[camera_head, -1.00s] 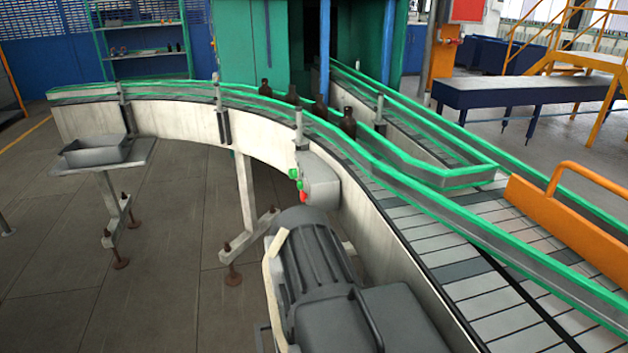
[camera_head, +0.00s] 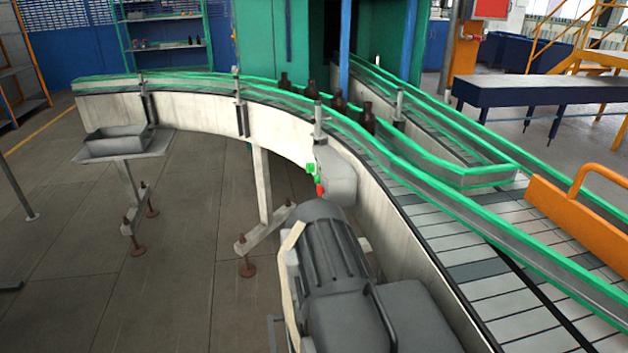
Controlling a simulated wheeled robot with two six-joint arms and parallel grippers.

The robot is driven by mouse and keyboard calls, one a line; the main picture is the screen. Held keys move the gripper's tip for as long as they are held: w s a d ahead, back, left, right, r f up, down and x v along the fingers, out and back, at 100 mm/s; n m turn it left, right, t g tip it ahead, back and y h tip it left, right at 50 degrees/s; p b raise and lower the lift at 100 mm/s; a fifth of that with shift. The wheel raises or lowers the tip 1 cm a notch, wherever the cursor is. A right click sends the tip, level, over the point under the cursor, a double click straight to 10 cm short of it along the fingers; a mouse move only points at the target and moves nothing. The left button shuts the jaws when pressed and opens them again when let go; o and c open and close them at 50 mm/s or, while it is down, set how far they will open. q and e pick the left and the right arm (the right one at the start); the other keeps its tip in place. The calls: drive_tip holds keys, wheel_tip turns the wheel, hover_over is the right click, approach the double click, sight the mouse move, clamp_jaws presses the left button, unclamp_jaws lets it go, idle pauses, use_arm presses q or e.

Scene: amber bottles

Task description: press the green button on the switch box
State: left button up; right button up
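The switch box (camera_head: 336,176) is a grey rounded box on the outer side wall of the curved conveyor, near the middle of the camera_head view. Its green button (camera_head: 310,168) is on the box's left face. A red button (camera_head: 319,190) sits just below the green one. Neither of my grippers is in view, and nothing touches the box.
A large grey motor (camera_head: 335,265) stands in front of and below the box. The conveyor (camera_head: 450,240) with green rails carries several amber bottles (camera_head: 367,118). A grey tray (camera_head: 117,141) on a stand is at left. Open floor (camera_head: 180,260) lies left of the motor.

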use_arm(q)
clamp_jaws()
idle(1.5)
